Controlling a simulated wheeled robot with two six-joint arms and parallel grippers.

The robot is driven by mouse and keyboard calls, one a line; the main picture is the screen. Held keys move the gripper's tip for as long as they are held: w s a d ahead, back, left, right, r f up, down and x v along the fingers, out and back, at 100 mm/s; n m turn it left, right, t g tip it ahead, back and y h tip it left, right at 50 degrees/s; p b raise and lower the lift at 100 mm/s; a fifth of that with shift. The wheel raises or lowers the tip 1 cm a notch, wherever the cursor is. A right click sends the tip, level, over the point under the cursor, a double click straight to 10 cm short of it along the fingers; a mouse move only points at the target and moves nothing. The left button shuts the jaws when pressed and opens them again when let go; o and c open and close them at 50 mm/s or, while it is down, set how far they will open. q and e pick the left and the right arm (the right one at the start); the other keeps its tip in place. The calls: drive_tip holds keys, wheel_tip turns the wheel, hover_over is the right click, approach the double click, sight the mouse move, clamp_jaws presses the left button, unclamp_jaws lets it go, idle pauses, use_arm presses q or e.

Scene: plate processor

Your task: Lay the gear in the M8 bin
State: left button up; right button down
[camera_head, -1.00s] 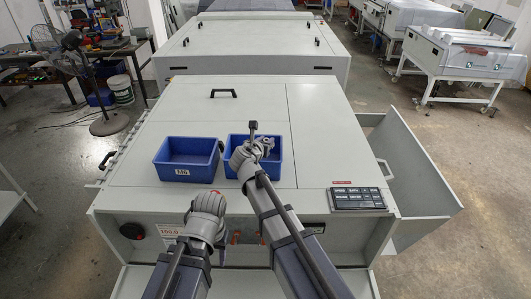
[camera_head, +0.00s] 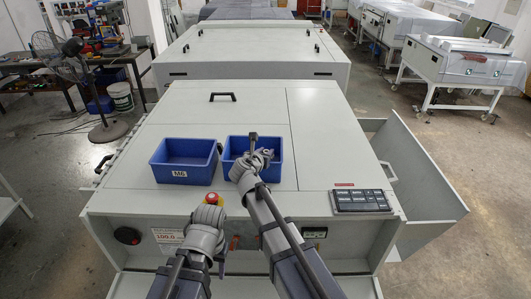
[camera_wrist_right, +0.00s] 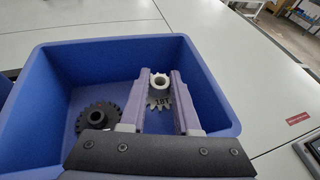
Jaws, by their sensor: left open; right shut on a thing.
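A light grey gear (camera_wrist_right: 159,92) marked like "18T" is between the fingers of my right gripper (camera_wrist_right: 158,75), which is shut on it. In the right wrist view they are over the inside of a blue bin (camera_wrist_right: 60,62); I cannot tell whether the gear touches the floor. In the head view this is the right-hand bin (camera_head: 231,144), whose front label is hidden by my right arm. A dark gear (camera_wrist_right: 97,117) lies in the same bin, left of the held gear. My left gripper (camera_head: 210,204) is open in front of the machine's front edge, apart from the bins.
A blue bin labelled M6 (camera_head: 185,141) stands just left of the other bin. A red button (camera_head: 213,197) is close to my left gripper. A black keypad (camera_head: 360,200) sits at the right front. The white machine top (camera_head: 330,140) is otherwise clear.

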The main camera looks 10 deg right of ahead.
drive_tip(key=shift+f, duration=0.2)
use_arm(q)
drive_tip(key=shift+f, duration=0.1)
use_arm(e)
drive_tip(key=c, duration=0.6)
unclamp_jaws()
drive_tip(key=shift+c, duration=0.2)
drive_tip(key=shift+r, duration=0.2)
